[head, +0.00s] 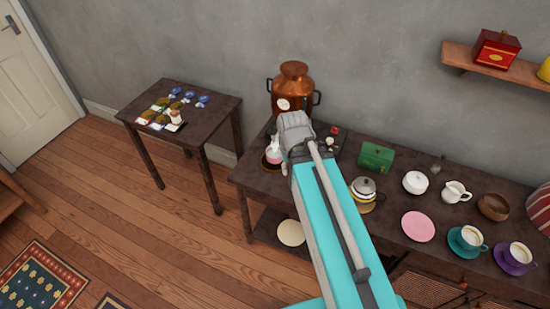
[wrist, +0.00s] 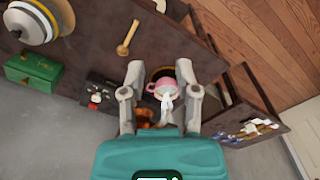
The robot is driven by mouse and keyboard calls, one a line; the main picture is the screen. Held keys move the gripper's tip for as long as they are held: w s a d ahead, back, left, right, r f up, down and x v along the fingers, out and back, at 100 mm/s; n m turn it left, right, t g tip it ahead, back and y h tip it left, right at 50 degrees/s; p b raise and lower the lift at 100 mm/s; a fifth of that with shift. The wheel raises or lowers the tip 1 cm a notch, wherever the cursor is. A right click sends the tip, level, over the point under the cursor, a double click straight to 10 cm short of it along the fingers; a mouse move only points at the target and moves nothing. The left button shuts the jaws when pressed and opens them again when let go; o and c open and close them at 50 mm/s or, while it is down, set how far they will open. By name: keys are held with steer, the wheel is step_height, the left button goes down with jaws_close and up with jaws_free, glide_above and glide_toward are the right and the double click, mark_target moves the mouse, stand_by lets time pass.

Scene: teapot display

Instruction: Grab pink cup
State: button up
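The pink cup (wrist: 161,85) shows in the wrist view between my fingertips, over a dark round shape. A white shape (wrist: 167,104) overlaps its near side; I cannot tell whether it is part of the cup. My gripper (wrist: 160,73) is open, with one finger on each side of the cup and a visible gap. In the head view, a small pink and white thing (head: 274,156), apparently the cup, stands on the dark sideboard just left of my arm, which partly hides the area. My fingertips cannot be made out there.
A copper urn (head: 293,88) stands behind my arm's end. A green box (head: 376,157), a kettle (head: 364,187), a pink plate (head: 418,227) and several cups and bowls stand to the right. A small side table (head: 190,101) stands left, with floor between.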

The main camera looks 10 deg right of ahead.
steer(key=w+a+f+m+t+h+b, duration=0.2)
steer(key=w+f+m+t+h+b, duration=0.3)
steer(key=w+f+b, duration=0.8)
steer(key=w+a+f+m+t+h+b, duration=0.2)
steer(key=w+a+b, duration=0.7)
steer(key=b, duration=0.6)
steer(key=shift+w+a+f+m+t+h, duration=0.3)
steer(key=shift+a+f+t+h, duration=0.4)
steer(key=shift+a+f+h, duration=0.7)
steer(key=shift+d+r+h, duration=0.3)
steer(key=shift+d, duration=0.1)
steer(key=b+x, duration=0.3)
steer(key=x, duration=0.4)
steer(key=shift+w+d+f, duration=0.3)
steer(key=shift+w+d, duration=0.15)
steer(key=shift+d, duration=0.15)
